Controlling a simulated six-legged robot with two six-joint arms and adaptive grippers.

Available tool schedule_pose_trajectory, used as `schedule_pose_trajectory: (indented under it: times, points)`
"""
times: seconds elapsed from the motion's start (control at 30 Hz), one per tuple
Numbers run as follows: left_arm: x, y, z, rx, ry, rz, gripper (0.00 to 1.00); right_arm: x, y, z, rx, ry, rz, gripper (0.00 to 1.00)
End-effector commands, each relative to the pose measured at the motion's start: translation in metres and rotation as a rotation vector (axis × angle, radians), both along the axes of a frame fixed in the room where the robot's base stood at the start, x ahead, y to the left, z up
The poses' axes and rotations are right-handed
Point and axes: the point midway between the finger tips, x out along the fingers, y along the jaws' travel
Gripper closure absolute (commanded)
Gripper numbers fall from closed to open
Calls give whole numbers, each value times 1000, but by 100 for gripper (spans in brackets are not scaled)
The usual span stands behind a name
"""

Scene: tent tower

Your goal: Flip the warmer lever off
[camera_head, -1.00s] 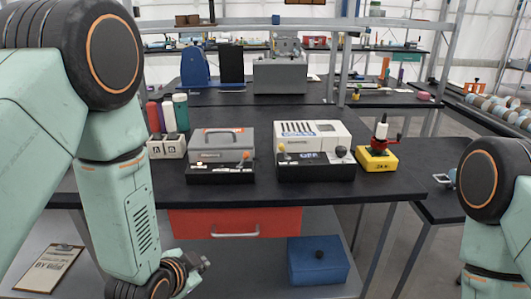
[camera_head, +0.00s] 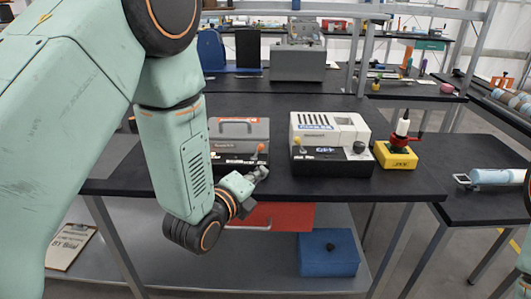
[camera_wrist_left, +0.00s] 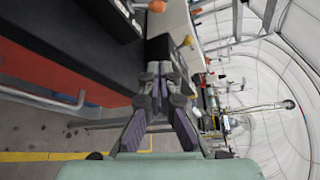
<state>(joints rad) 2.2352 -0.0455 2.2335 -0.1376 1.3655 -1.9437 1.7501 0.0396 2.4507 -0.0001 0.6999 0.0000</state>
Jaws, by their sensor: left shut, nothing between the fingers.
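A grey machine (camera_head: 240,130) with a carry handle stands on the black table, with an orange-knobbed lever (camera_head: 261,149) on its black front base. A white slotted machine (camera_head: 330,130) beside it has a yellow-knobbed lever (camera_head: 299,142) and a black knob. I cannot tell which is the warmer. My left gripper (camera_head: 262,173) is shut and empty, just in front of the table edge, below and apart from the orange knob. In the left wrist view the shut fingers (camera_wrist_left: 158,72) point toward the machines; an orange knob (camera_wrist_left: 157,6) and a yellow knob (camera_wrist_left: 187,40) show. My right gripper is out of view.
A yellow-based device (camera_head: 396,155) with a red handle stands right of the white machine. A red drawer (camera_head: 285,215) with a metal handle sits under the tabletop. A blue box (camera_head: 325,262) is on the lower shelf. My left arm hides the table's left side.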

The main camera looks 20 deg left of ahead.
Motion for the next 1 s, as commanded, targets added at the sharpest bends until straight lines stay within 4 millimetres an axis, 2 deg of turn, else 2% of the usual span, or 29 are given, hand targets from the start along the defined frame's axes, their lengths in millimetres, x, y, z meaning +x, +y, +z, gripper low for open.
schedule_pose_trajectory:
  times: [0.33,0.47,1.0]
  points:
    - [2,-1,-1,7,1,-4,100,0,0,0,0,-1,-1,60]
    - [11,-3,-3,6,0,-4,100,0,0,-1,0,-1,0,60]
    - [96,-18,-21,5,0,-5,100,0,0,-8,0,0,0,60]
